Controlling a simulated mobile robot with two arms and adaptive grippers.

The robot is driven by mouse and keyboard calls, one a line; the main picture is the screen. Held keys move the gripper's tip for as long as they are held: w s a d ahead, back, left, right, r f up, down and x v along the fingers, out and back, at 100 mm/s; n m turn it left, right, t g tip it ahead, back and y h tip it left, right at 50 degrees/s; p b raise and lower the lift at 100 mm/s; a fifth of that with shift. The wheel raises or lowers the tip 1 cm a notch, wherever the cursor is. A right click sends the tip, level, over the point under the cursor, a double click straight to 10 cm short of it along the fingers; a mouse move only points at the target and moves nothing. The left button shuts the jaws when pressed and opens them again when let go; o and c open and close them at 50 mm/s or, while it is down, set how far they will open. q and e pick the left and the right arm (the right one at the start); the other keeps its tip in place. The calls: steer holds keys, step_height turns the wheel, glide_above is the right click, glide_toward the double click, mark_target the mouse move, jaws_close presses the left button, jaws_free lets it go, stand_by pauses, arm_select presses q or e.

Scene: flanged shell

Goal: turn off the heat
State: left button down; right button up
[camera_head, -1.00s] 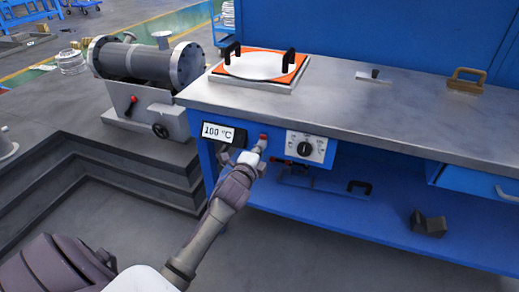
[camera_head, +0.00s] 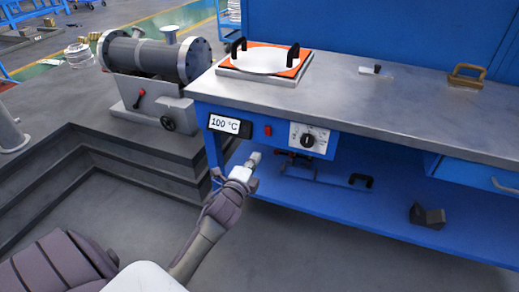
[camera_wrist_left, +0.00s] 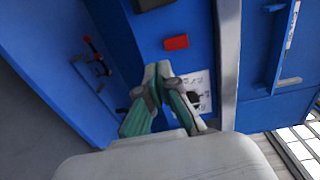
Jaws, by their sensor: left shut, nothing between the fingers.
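The heater's front panel is on the blue workbench. A display (camera_head: 229,124) reads 100 °C. Right of it is a small red switch (camera_head: 268,130), then a white dial plate with a black knob (camera_head: 307,140). The hot plate (camera_head: 264,62) with an orange frame and two black handles lies on the bench top. My left gripper (camera_head: 254,158) is shut and empty, below and slightly left of the red switch, apart from it. In the left wrist view the red switch (camera_wrist_left: 176,43) is beyond the fingertips (camera_wrist_left: 157,70), and the dial plate is partly hidden behind the gripper. My right gripper is not in view.
The steel bench top (camera_head: 400,105) holds a brown-handled tool (camera_head: 467,76) and a small black-handled piece (camera_head: 372,70). A dark block (camera_head: 427,215) sits on the lower blue shelf. A grey flanged shell (camera_head: 155,57) stands at left above dark steps. Floor in front is clear.

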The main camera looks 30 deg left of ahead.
arm_select(q)
steer(key=v, duration=0.5)
steer(key=shift+d+f, duration=0.1)
steer(key=shift+f, duration=0.25)
